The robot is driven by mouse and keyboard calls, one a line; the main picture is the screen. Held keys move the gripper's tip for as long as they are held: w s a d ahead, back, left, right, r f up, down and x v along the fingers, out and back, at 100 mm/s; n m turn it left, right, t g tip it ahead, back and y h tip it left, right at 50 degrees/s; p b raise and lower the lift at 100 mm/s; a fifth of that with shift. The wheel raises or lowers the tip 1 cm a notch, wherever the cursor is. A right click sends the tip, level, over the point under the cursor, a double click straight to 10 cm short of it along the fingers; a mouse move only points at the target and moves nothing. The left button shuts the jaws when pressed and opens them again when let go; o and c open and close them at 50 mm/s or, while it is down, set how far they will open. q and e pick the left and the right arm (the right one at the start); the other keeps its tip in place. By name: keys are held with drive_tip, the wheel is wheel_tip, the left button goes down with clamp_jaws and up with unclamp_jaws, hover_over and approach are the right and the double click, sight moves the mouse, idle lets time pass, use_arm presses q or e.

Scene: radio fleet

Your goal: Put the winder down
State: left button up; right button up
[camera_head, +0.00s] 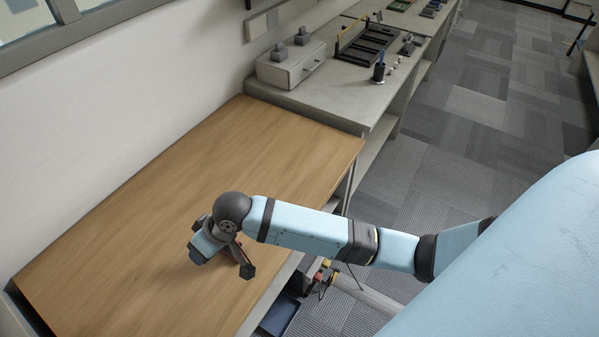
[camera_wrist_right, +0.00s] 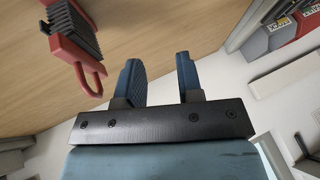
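The winder (camera_wrist_right: 72,45), red with a dark grey ridged part and a red loop at one end, shows at the upper left of the right wrist view against the wooden tabletop (camera_head: 190,170). In the head view it is mostly hidden under my right arm; only a small red part (camera_head: 238,253) shows. My right gripper (camera_wrist_right: 158,60) is open, with nothing between its two blue fingers. The winder is to the left of the fingers and apart from them. My left gripper is not in view.
A grey bench (camera_head: 335,95) continues beyond the tabletop, with a light drawer box (camera_head: 290,68) and a black slotted rack (camera_head: 368,42). A blue bin (camera_head: 279,314) sits below the table's edge. Much of the tabletop is bare.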

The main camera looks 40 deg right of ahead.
drive_tip(key=s+d+f+t, duration=0.1)
drive_tip(key=s+f, duration=0.1)
drive_tip(key=s+d+f+m+t, duration=0.1)
drive_tip(key=s+d+f+t, duration=0.2)
drive_tip(key=s+d+f, duration=0.1)
drive_tip(key=s+f, duration=0.1)
drive_tip(key=shift+t, duration=0.3)
drive_tip(key=s+d+f+t+h, duration=0.2)
drive_tip(key=s+d+f+t, duration=0.1)
drive_tip(key=s+d, duration=0.6)
drive_tip(key=shift+s+f, duration=0.2)
drive_tip(key=shift+d, duration=0.1)
